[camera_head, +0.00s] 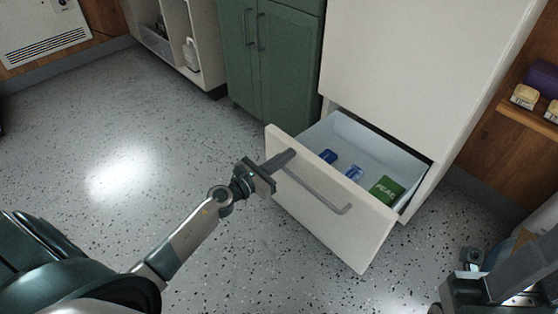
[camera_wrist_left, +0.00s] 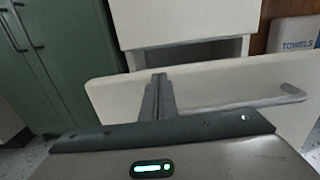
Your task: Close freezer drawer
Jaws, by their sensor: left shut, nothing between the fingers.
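The freezer drawer (camera_head: 325,220) is pulled out from the bottom of the white freezer (camera_head: 410,70). Its front has a grey bar handle (camera_head: 325,194). Inside lie a green peas packet (camera_head: 386,189) and two blue items (camera_head: 328,156). My left gripper (camera_head: 285,157) is shut and empty, its fingertips at the drawer front near the handle's left end. In the left wrist view the shut fingers (camera_wrist_left: 157,97) point at the drawer front (camera_wrist_left: 215,88), left of most of the handle (camera_wrist_left: 250,103). I cannot tell whether they touch. Part of my right arm shows at lower right; its fingertips are not clear.
A green cabinet (camera_head: 270,55) stands left of the freezer. An open white shelf unit (camera_head: 205,45) is further left. A wooden shelf (camera_head: 530,120) with small items is at right. The speckled floor (camera_head: 120,150) on the left is clear.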

